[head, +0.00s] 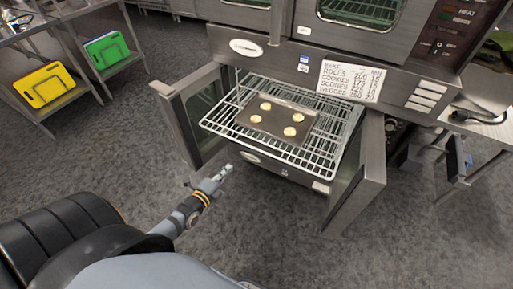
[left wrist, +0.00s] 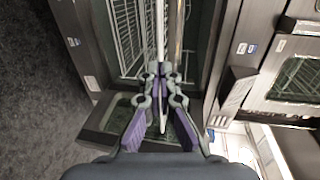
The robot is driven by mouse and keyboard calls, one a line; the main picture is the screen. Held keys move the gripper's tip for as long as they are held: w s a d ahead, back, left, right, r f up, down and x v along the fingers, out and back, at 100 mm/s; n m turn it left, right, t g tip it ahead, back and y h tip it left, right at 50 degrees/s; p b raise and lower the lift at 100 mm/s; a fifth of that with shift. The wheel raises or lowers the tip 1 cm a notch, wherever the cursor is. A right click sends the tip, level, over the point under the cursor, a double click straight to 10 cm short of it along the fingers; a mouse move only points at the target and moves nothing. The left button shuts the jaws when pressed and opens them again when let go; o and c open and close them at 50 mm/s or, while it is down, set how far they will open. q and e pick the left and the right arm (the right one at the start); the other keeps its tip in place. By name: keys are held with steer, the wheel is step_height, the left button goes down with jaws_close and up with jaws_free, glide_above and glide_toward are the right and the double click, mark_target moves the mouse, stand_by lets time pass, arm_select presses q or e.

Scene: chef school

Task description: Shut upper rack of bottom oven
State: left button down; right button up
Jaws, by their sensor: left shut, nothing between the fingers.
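The bottom oven stands with its left door (head: 197,118) and right door (head: 358,185) swung open. Its upper wire rack (head: 222,118) is pulled out between the doors. A dark baking tray (head: 276,117) with several pale round cookies lies on the rack. My left gripper (head: 224,172) is shut and empty, in front of the oven near the rack's front left side. In the left wrist view the gripper's fingers (left wrist: 162,72) are together, with the rack's thin rails beyond them. Whether they touch the rack I cannot tell. My right gripper is not in view.
An upper oven (head: 300,45) sits above, with a handwritten note (head: 350,81) below its door. A low table with yellow (head: 45,85) and green (head: 105,50) boards stands at the left. A metal table (head: 475,115) is at the right. The floor in front is clear.

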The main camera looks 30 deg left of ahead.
arm_select(q)
steer(key=w+f+b, duration=0.2)
steer(key=w+b, duration=0.7)
steer(key=w, duration=0.4)
steer(key=shift+w+f, duration=0.25)
steer(key=shift+f, duration=0.15)
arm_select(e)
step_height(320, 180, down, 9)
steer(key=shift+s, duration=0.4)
arm_select(q)
steer(key=shift+d, duration=0.1)
